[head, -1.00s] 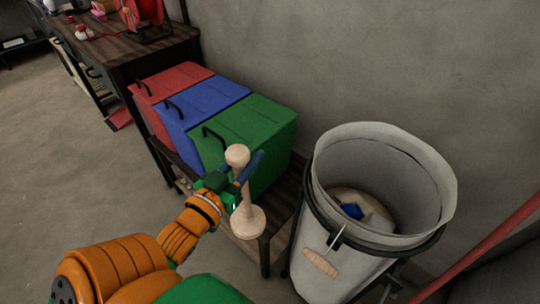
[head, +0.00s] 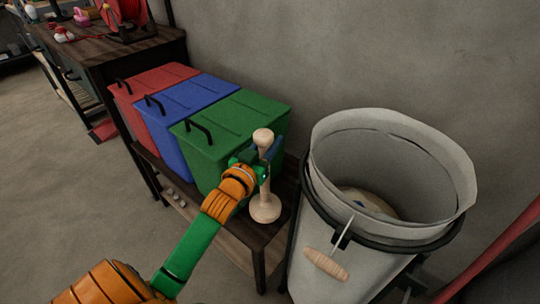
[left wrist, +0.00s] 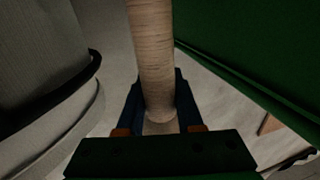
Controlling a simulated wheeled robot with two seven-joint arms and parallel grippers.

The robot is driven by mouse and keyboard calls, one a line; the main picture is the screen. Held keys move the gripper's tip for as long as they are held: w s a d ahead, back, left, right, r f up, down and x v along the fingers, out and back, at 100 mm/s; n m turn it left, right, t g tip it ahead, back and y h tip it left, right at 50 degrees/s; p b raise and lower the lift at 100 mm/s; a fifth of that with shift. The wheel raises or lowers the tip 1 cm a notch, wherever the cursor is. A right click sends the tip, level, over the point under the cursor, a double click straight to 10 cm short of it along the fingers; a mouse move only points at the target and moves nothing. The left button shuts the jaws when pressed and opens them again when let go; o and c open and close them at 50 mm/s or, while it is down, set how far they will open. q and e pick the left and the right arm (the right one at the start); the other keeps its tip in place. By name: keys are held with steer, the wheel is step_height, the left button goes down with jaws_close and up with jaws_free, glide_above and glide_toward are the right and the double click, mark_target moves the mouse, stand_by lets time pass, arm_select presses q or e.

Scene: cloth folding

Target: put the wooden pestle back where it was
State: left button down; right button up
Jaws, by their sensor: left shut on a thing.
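The wooden pestle (head: 265,207) is pale and upright, with a round knob on top and a wide base. In the head view its base appears at the dark wooden low table (head: 250,237), in front of the green bin; I cannot tell whether it touches the top. My left gripper (head: 262,160) is shut on the pestle's shaft, below the knob. In the left wrist view the shaft (left wrist: 152,55) runs between the two dark fingers. My right gripper is not in view.
Red (head: 160,80), blue (head: 195,100) and green (head: 240,118) lidded bins stand in a row behind. A large pale bucket (head: 330,255) with a wooden-grip handle stands close on the right. A workbench (head: 110,50) is at the upper left.

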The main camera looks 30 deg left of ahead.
arm_select(q)
steer(key=f+b, duration=0.1)
steer(key=f, duration=0.2)
steer(key=shift+w+f, duration=0.15)
steer(key=shift+w, duration=0.05)
steer(key=c, duration=0.9)
jaws_free()
steer(key=shift+f, duration=0.15)
steer(key=shift+c, duration=0.2)
steer(key=o, duration=0.3)
steer(key=shift+o, duration=0.4)
steer(key=shift+s, duration=0.1)
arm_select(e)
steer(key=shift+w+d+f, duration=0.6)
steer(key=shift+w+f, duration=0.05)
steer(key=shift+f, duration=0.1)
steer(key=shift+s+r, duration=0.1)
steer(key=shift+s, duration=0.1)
arm_select(q)
steer(key=s+d, duration=0.2)
steer(key=s, duration=1)
steer(key=shift+r+p, duration=0.2)
steer(key=shift+p, duration=0.1)
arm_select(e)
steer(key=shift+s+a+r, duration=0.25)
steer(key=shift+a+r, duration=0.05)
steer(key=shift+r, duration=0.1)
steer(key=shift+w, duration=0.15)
